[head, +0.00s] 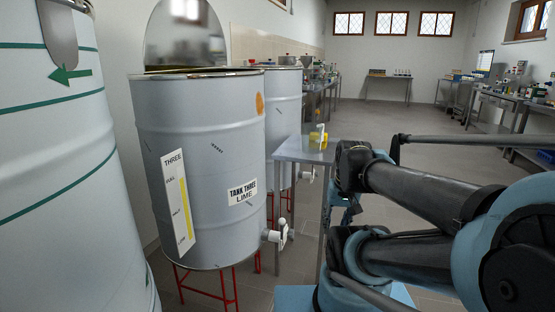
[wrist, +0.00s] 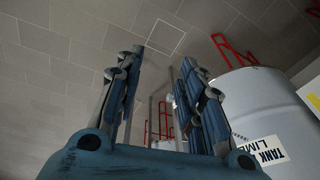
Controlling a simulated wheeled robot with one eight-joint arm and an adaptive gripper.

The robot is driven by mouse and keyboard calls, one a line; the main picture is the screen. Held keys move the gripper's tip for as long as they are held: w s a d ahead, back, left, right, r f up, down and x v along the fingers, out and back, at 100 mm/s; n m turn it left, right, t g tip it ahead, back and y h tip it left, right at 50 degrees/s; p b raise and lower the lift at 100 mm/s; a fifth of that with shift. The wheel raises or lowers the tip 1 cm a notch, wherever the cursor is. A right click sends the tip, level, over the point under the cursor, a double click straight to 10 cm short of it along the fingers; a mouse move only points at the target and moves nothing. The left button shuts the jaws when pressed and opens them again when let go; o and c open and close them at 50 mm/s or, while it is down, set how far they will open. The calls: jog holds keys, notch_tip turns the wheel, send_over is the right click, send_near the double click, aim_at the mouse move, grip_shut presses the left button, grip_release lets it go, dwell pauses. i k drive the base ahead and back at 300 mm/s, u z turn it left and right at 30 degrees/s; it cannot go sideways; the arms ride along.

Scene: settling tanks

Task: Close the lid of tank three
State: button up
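Tank three (head: 205,130) is a pale grey drum on red legs at centre left in the head view. Its label (head: 242,195) reads "TANK THREE LIME". Its round metal lid (head: 185,35) stands upright at the far side of the rim, so the tank is open; the lid's top is cut off by the frame. Part of tank three (wrist: 262,105) and its label show at the right of the wrist view. My gripper (wrist: 162,56) is open with nothing between its fingers, apart from the tank. In the head view my arm hides most of it.
Another large drum (head: 60,150) with green stripes stands close at the left. A further drum (head: 284,105) is behind tank three. A small metal table (head: 303,150) with a yellow item stands right of the tanks. A white tap (head: 275,236) sticks out low on tank three.

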aim_at(179, 34)
jog(key=u, duration=0.1)
jog(key=i, duration=0.35)
jog(key=u, duration=1.1)
